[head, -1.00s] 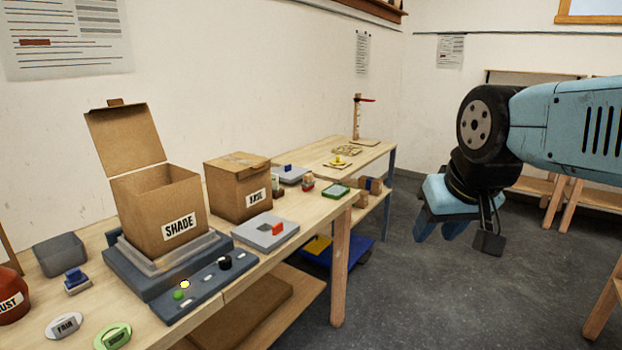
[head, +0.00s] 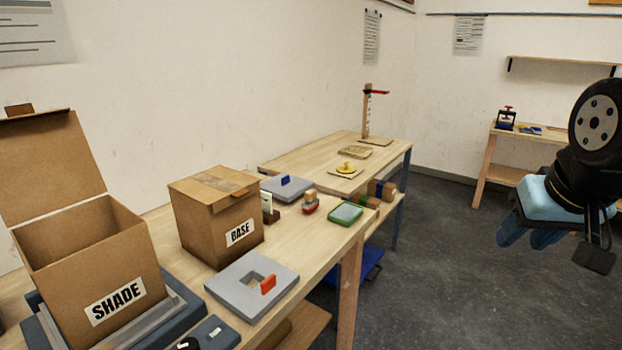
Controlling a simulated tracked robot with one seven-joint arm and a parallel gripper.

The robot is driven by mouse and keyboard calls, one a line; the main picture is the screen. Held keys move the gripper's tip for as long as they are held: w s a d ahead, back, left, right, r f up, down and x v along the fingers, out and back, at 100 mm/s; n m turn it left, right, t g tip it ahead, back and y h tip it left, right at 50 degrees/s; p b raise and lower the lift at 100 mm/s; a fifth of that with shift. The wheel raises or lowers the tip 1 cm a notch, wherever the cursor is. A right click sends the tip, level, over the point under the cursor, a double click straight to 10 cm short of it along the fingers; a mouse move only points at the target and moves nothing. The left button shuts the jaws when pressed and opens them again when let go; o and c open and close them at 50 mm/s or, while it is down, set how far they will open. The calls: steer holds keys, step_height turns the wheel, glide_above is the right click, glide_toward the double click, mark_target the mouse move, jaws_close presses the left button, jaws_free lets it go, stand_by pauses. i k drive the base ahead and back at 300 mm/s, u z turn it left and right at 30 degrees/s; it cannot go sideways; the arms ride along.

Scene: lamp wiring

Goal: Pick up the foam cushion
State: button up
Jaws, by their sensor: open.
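No thing in view is labelled as the foam cushion. A grey square slab (head: 252,285) with a square hole and a red tab lies flat on the front bench, and a second grey slab (head: 287,188) with a blue tab lies farther back; I cannot tell whether either is foam. My gripper (head: 532,238) hangs at the right above the floor, fingers pointing down, open and empty, well away from the bench.
An open SHADE box (head: 92,262) stands front left on a dark platform. A closed BASE box (head: 218,222) is beside the slabs. A green-rimmed tray (head: 346,214) sits near the bench edge. Another table (head: 300,158) stands behind. The floor (head: 450,290) at the right is clear.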

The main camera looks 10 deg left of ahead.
mark_target(284, 187)
steer(key=z, duration=0.05)
steer(key=i, duration=1.2)
steer(key=u, duration=0.65)
steer(key=i, duration=0.65)
steer(key=u, duration=0.3)
steer(key=k, duration=0.9)
steer(key=u, duration=0.2)
steer(key=i, duration=0.9)
steer(key=z, duration=0.1)
